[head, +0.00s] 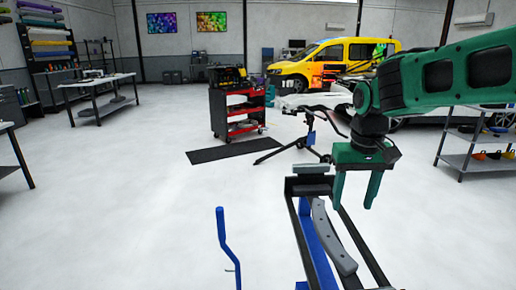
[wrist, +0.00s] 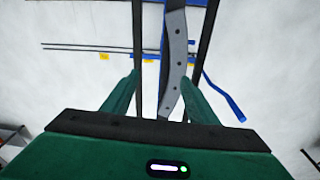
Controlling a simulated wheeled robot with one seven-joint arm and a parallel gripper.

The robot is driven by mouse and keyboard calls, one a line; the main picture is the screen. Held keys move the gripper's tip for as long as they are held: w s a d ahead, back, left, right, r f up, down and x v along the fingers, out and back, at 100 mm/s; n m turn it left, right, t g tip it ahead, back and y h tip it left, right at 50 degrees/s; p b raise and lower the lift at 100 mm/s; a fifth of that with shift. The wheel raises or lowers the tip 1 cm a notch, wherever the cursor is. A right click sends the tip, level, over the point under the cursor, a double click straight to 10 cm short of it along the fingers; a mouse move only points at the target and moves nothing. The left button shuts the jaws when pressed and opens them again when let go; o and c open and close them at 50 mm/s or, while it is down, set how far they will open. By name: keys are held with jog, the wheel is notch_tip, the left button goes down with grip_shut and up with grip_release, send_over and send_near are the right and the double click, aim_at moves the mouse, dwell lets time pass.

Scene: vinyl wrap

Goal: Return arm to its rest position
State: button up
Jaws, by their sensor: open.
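My green gripper (head: 355,200) hangs from my green arm (head: 440,75) at the right of the head view, with its fingers pointing down. Its two fingers are apart, with nothing visibly held. In the wrist view, my gripper (wrist: 160,95) spreads its fingers either side of a curved grey piece with dark holes (wrist: 176,60). This grey piece also shows in the head view (head: 328,238), lying along the blue and black stand (head: 312,245). The gripper appears above it; I cannot tell the exact gap.
A blue bent handle (head: 224,240) rises left of the stand. A black tripod stand (head: 308,130) and a red tool cart (head: 238,112) are behind. A metal shelf (head: 465,160) is at right, workbenches (head: 100,85) at left. The floor at left centre is clear.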

jog(key=s+d+f+m, duration=0.2)
jog(key=s+d, duration=0.2)
jog(key=s, duration=0.4)
jog(key=s+d+f+m, duration=0.1)
jog(key=s+d+f, duration=0.2)
jog(key=s+d, duration=0.2)
jog(key=s+d+f+m+g, duration=0.1)
jog(key=s+d, duration=0.4)
jog(key=s, duration=0.6)
notch_tip(320, 180, down, 2)
jog(key=shift+s+d+m, duration=0.15)
jog(key=shift+s+m, duration=0.05)
jog(key=shift+m, duration=0.6)
jog(key=shift+w, duration=0.15)
jog(key=shift+w+f, duration=0.25)
jog(key=shift+w, duration=0.3)
